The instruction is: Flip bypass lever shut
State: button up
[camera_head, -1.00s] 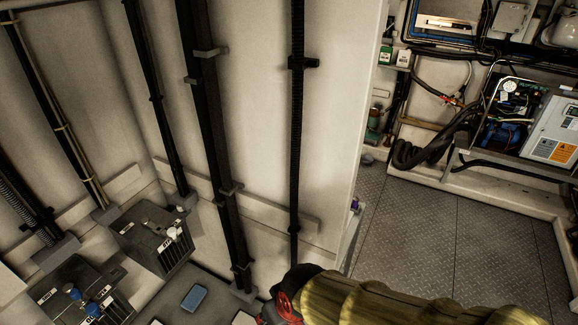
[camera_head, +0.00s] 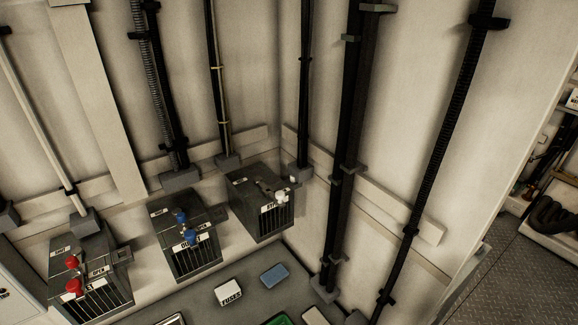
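Three dark grey boxes with levers stand along the wall at the lower left and centre. The left box (camera_head: 92,282) has two red knobs (camera_head: 73,287). The middle box (camera_head: 187,258) has two blue knobs (camera_head: 190,237). The right box (camera_head: 262,208) has a white knob (camera_head: 282,196) near its right front corner. Small white labels sit on the boxes, too small to read surely, so I cannot tell which is the bypass lever or how each lever is set. My gripper is not in view.
A grey surface in front of the boxes holds a white box marked FUSES (camera_head: 229,292), a blue case (camera_head: 274,275) and a green-edged item (camera_head: 279,320). Dark vertical pipes (camera_head: 348,150) run down the walls. Open metal floor (camera_head: 500,265) lies at the right.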

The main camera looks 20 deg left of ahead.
aim_at(277, 197)
jog(key=u, duration=1.35)
